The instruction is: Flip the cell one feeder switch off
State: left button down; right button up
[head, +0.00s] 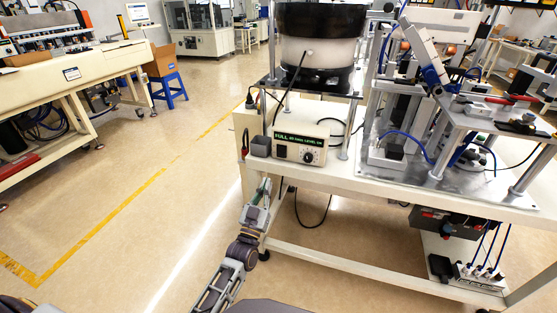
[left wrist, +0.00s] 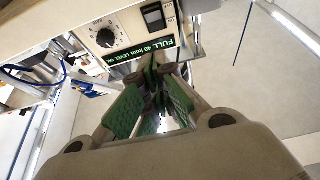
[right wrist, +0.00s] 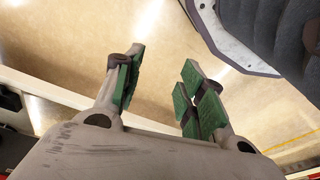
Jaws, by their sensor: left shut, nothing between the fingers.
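The feeder control box (head: 300,146) stands on the bench under the bowl, with a green display reading FULL and LEVEL OK. Its dark rocker switch (head: 281,152) sits left of the round dial (head: 309,156). In the left wrist view the box appears upside down, with the switch (left wrist: 155,17) right of the dial (left wrist: 104,38). I cannot tell which way the rocker is tipped. My left gripper (head: 265,186) is shut and empty, below and in front of the box; its green fingertips (left wrist: 160,65) look apart from the switch. My right gripper (right wrist: 160,80) is open and empty over the floor.
The dark-banded bowl feeder (head: 318,52) stands above the box. Metal posts and a fixture plate (head: 430,165) fill the bench's right side. The floor left of the bench is clear.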

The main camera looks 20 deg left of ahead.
pick_arm(q)
jog(key=shift+w, duration=0.1)
jog(key=b, duration=0.2)
send_near(282, 149)
jog(key=shift+w+r, duration=1.25)
jog(key=shift+r, duration=0.35)
jog(key=shift+w+f, duration=0.35)
jog(key=shift+w, duration=0.8)
pick_arm(e)
jog(key=r, duration=0.3)
jog(key=a+r, duration=0.1)
jog(key=shift+w+r, duration=0.35)
jog(key=shift+r, duration=0.05)
pick_arm(q)
jog(key=shift+f+b, duration=0.15)
jog(key=shift+b, duration=0.3)
pick_arm(e)
jog(key=shift+f, duration=0.1)
pick_arm(q)
jog(key=shift+f, duration=0.1)
